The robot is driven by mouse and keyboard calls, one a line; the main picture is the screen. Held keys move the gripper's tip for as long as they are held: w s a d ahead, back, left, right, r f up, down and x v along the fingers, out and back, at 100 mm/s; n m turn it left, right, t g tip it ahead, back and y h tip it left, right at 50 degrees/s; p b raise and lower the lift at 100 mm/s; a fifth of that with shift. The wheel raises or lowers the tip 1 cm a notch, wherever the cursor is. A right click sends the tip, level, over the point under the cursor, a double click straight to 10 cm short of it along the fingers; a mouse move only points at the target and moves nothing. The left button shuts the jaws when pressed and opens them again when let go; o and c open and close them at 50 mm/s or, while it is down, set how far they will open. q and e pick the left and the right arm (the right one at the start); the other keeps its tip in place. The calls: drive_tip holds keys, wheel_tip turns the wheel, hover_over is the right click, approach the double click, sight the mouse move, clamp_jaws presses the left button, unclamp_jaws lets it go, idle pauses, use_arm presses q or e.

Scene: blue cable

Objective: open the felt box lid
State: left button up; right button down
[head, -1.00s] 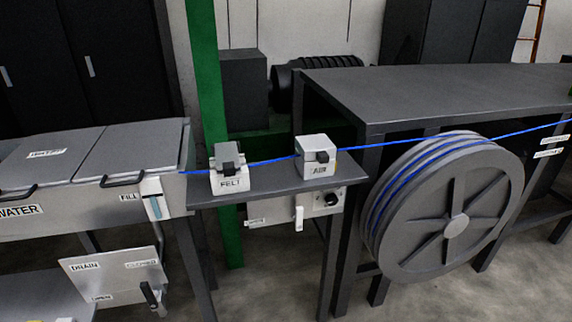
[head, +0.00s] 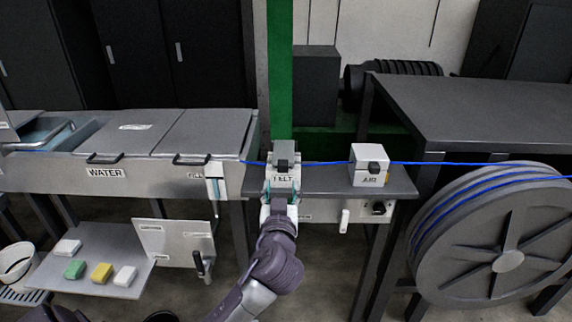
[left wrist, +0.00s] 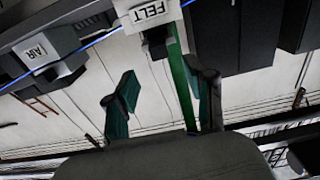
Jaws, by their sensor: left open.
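The felt box (head: 292,180) is a small light block labelled FELT on the narrow grey shelf, with the blue cable (head: 450,164) running through it. Its grey lid (head: 285,148) looks closed, with a black handle (head: 283,163) on the front. My left gripper (head: 281,196) is just in front of and below the box. In the left wrist view the felt box (left wrist: 150,12) and its black handle (left wrist: 157,42) are at the top. The open, empty fingers (left wrist: 164,95) stand on either side below the handle, apart from it. My right gripper is out of view.
The AIR box (head: 368,165) stands right of the felt box on the same shelf (head: 325,182). The water tank (head: 140,176) is at left, the large cable reel (head: 508,262) at right. A green post (head: 280,70) rises behind. A low tray (head: 60,275) holds several small blocks.

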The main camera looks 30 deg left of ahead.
sight(283, 169)
use_arm(q)
drive_tip(key=p+x, duration=0.1)
drive_tip(key=x, duration=0.6)
drive_tip(key=shift+w+a+r+p, duration=0.1)
drive_tip(key=shift+w+a+p, duration=0.05)
drive_tip(key=shift+w+p, duration=0.25)
drive_tip(key=shift+w+a, duration=0.2)
drive_tip(key=shift+w, duration=0.2)
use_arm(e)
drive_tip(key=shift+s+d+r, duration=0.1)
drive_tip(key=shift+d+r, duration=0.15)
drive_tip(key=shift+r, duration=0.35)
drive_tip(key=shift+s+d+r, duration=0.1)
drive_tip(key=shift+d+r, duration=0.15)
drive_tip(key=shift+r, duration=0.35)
use_arm(q)
clamp_jaws()
